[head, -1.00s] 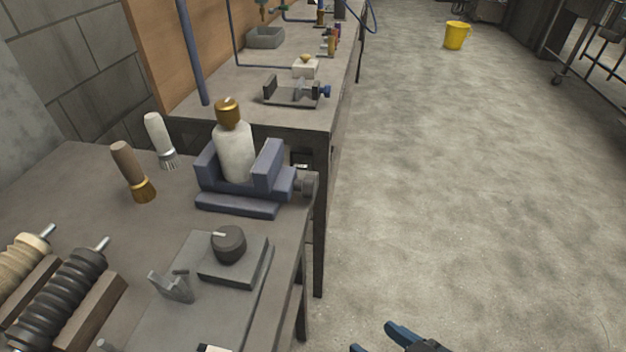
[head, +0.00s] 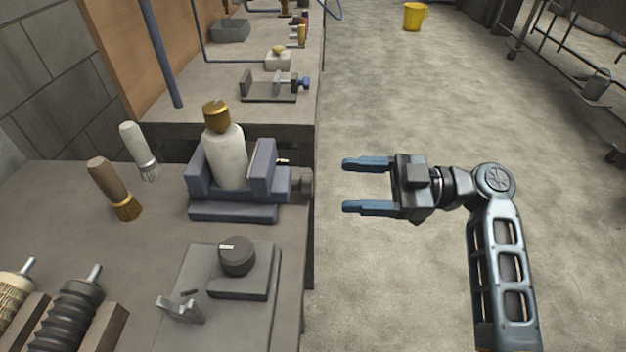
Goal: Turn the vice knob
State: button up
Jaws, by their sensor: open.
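A blue-grey vice (head: 236,207) stands on the near workbench with a white bottle (head: 225,158) with a brown-gold cap between its jaws. The vice knob (head: 301,183) is a grey piece on the vice's right side, at the bench's right edge. My gripper (head: 345,185) is open and empty, with two blue fingers pointing left at the knob. It is a short gap to the right of the knob, apart from it, over the floor beside the bench.
A dark round dial (head: 237,256) on a grey block stands in front of the vice. Two brushes, one brown (head: 114,188) and one white (head: 139,150), are to the left. A second small vice (head: 270,88) is on the far bench. The floor to the right is open, with a yellow bucket (head: 414,16) far back.

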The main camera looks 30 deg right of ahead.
aim_at(302, 185)
jog(key=p+x, duration=0.1)
jog(key=x, duration=0.6)
jog(key=shift+a, duration=0.1)
jog(key=shift+c, duration=0.5)
jog(key=c, duration=1)
jog(key=shift+o, duration=0.2)
jog(key=shift+w+m, duration=0.1)
jog(key=shift+m, duration=0.3)
jog(key=shift+w+r+m+p, duration=0.1)
jog(key=shift+m+p, duration=1.2)
jog(key=shift+m, duration=2.25)
jog(key=shift+w+r+m+p, duration=0.1)
jog(key=shift+m+p, duration=1.15)
jog(key=shift+m, duration=2.3)
